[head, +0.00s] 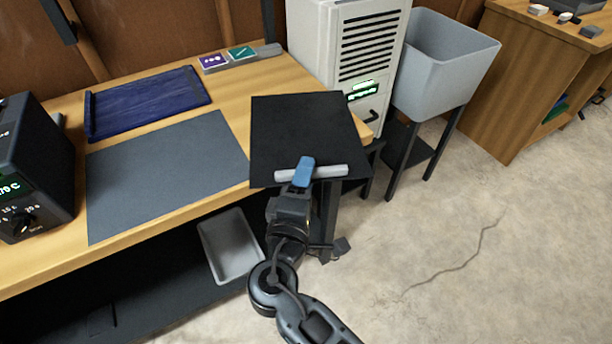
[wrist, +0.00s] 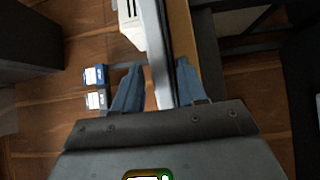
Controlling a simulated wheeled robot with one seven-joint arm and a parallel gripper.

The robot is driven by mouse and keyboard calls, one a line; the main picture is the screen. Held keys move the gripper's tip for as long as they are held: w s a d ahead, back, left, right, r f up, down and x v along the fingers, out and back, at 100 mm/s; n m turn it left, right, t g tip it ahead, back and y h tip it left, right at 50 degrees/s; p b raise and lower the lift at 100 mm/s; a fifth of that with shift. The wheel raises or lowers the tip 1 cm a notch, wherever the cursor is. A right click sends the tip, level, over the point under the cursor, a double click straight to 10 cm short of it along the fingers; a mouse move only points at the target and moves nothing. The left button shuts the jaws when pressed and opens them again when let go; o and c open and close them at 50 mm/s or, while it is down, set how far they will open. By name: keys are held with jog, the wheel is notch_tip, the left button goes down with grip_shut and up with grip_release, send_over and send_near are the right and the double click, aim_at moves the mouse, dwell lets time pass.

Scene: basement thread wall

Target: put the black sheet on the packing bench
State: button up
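The black sheet (head: 300,125) is flat, with a light grey bar (head: 330,171) along its near edge. In the head view it lies over the right end of a wooden bench (head: 215,90), and its near right corner reaches past the bench edge. I cannot tell whether it touches the bench top. My gripper (head: 303,168) is at the grey bar. No label shows which bench is the packing bench.
The bench bears a grey mat (head: 165,170), a dark blue tray (head: 150,102) and a black device (head: 32,165). A white cabinet (head: 340,40) and grey bin (head: 445,65) stand right of it. Another wooden bench (head: 540,75) is far right. The floor between is clear.

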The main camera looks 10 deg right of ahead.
jog(key=shift+o, duration=1.2)
jog(key=shift+s, duration=0.1)
jog(key=b+v, duration=0.1)
jog(key=v, duration=1.1)
jog(key=s+d+f+m+g+y, duration=0.2)
jog(key=s+d+f+g+y, duration=0.4)
jog(key=s+d+f, duration=0.7)
jog(key=s+d+r+m+t, duration=0.2)
jog(key=s+r+m, duration=0.3)
jog(key=s+r, duration=0.3)
jog(key=s+d+r+m+t+y, duration=0.1)
jog(key=s+d+r+m+t, duration=0.1)
jog(key=s+r+m, duration=0.4)
notch_tip(320, 180, up, 4)
jog(key=shift+s+d+r, duration=0.25)
jog(key=shift+s+d, duration=0.55)
jog(key=shift+s, duration=0.05)
